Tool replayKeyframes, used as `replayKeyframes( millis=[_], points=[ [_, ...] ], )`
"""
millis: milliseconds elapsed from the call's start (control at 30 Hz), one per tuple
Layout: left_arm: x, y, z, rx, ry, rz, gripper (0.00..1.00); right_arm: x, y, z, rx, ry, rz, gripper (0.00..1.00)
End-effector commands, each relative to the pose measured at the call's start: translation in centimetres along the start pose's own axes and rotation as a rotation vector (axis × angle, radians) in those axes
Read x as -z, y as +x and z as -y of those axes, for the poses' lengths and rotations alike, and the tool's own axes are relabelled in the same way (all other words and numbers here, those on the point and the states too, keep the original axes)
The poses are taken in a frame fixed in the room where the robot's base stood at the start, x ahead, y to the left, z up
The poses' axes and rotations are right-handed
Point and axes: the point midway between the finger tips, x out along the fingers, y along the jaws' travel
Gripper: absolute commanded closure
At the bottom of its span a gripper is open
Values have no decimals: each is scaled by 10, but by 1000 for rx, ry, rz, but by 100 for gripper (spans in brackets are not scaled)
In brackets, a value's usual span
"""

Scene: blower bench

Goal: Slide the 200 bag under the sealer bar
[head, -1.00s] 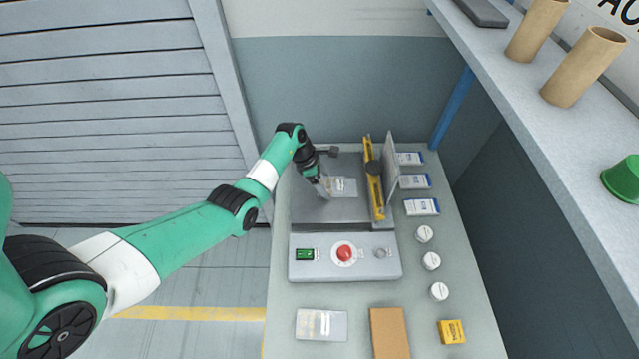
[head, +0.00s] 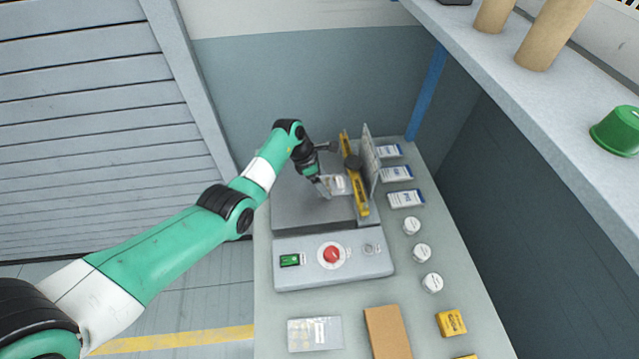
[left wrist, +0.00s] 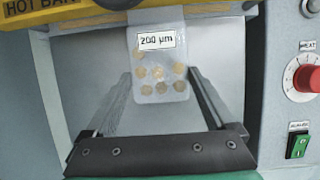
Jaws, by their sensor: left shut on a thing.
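The 200 bag (left wrist: 160,68) is clear, with a "200 µm" label and several tan discs in it. It lies on the grey sealer bed (head: 300,208), and it also shows in the head view (head: 338,184). My left gripper (head: 324,187) is shut on the bag from the left; its fingers flank the bag in the left wrist view. The yellow sealer bar (head: 357,188), marked "HOT BAR", is raised above the bed. In the left wrist view (left wrist: 60,15) the bag's far end reaches the bar's edge and seems to pass beneath it. My right gripper is not in view.
The sealer's front panel (head: 345,272) has a red knob (head: 332,254) and green switch (head: 290,260). Another clear bag (head: 315,333) and a brown block (head: 387,332) lie in front. Small boxes and white jars (head: 421,252) line the right. A shelf (head: 480,65) overhangs the right.

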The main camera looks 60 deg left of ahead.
Motion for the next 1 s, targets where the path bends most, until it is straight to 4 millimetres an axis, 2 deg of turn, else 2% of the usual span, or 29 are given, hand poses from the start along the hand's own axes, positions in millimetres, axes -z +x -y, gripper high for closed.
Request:
replayKeyframes(
  millis=[700, 733, 800, 1000],
  points=[
    [1, 4, 0, 0, 0, 0, 80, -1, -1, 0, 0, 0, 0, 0],
    [1, 4, 0, -1, 0, 1, 7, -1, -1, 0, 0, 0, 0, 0],
    [1, 4, 0, -1, 0, 0, 0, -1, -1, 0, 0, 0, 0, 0],
    [1, 3, 0, 0, 0, 0, 0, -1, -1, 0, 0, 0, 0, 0]
  ],
)
